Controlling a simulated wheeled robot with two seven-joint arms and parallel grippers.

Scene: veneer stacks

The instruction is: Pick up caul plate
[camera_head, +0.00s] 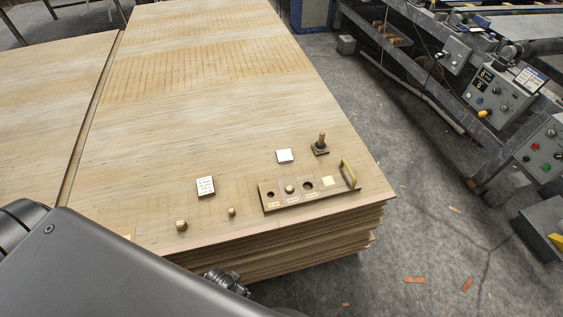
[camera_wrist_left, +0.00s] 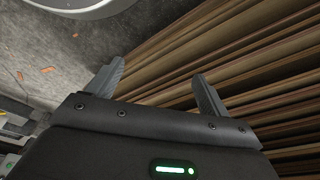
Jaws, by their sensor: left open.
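My left gripper (camera_wrist_left: 160,82) is open and empty in the left wrist view, beside the layered edges of the stack (camera_wrist_left: 260,60). My left arm (camera_head: 110,270) fills the lower left of the head view. The caul plate does not show in the left wrist view. My right gripper is not in view.
A dark-based stamp with an upright wooden handle (camera_head: 320,146) stands right of the plate. A lettered block (camera_head: 205,187) and two small wooden knobs (camera_head: 181,225) (camera_head: 232,212) are to the left.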

